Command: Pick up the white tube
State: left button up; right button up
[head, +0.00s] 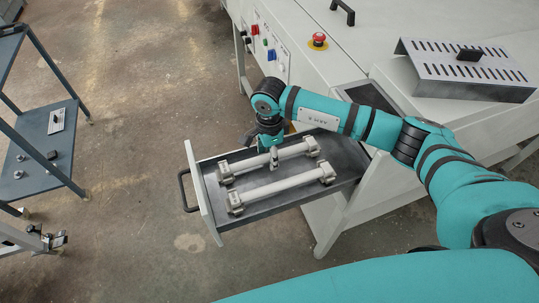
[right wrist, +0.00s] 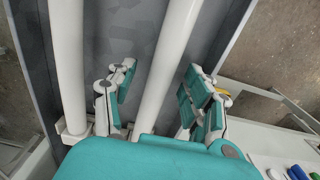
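Two white tubes with grey-white end fittings lie side by side in an open drawer (head: 345,178). The far tube (head: 298,151) is under my right gripper (head: 273,157), which points down at its middle. The near tube (head: 285,186) lies closer to me. In the right wrist view, my right gripper (right wrist: 159,78) is open, with one finger on each side of a tube (right wrist: 172,55). Gaps show between the fingers and this tube. The other tube (right wrist: 66,60) is left of the fingers. I cannot see my left gripper.
The drawer's front panel (head: 203,195) and black handle (head: 184,190) face left. The white machine (head: 352,40) with a red emergency button (head: 319,39) and a slotted metal cover (head: 465,75) stands behind. A blue-grey shelf cart (head: 45,150) stands left, with free floor between.

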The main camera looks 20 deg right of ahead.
grip_shut()
jog(key=shift+r, duration=0.1)
